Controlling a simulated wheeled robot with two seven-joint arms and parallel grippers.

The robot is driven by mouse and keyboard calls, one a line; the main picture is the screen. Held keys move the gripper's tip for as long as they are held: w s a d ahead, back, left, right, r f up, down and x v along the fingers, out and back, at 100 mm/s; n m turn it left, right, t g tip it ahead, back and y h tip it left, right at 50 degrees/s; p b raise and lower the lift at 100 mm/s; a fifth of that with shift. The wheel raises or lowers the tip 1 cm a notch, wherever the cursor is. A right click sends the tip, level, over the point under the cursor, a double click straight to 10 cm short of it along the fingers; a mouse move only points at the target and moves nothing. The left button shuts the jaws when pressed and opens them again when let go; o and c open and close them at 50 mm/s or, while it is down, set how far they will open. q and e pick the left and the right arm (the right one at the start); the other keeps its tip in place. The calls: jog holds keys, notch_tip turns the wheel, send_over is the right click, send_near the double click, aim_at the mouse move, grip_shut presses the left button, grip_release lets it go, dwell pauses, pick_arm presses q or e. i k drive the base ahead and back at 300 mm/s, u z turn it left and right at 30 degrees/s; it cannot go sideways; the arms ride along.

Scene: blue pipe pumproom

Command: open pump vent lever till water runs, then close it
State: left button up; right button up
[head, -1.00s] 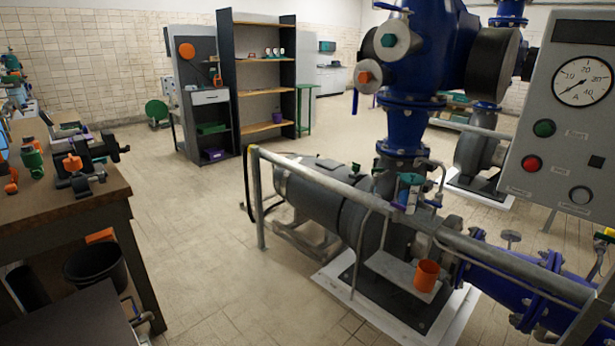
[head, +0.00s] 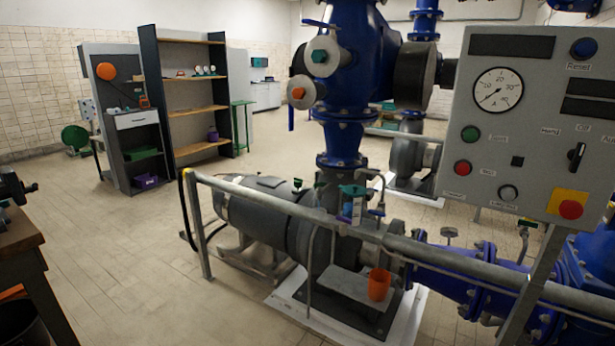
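A grey pump and motor (head: 268,216) stands behind a metal railing, joined to thick blue pipes (head: 338,145). Small fittings sit on top of the pump: a little green handle (head: 297,184) and a teal-topped part (head: 353,191) beside a thin bent pipe with a small blue handle (head: 377,211). I cannot tell which of these is the vent lever. An orange cup (head: 379,284) stands on a light plate (head: 345,286) low in front of the pump. No running water shows. Neither of my grippers is in view.
The grey railing (head: 430,247) crosses in front of the pump. A control panel (head: 520,130) with a gauge and buttons stands at right. A workbench edge (head: 22,235) is at left, shelves (head: 190,95) behind. The floor between is clear.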

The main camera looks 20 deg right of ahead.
aim_at(318, 184)
jog(key=z, duration=0.2)
jog(key=i, duration=0.9)
jog(key=z, duration=1)
jog(key=i, duration=0.6)
jog(key=z, duration=0.5)
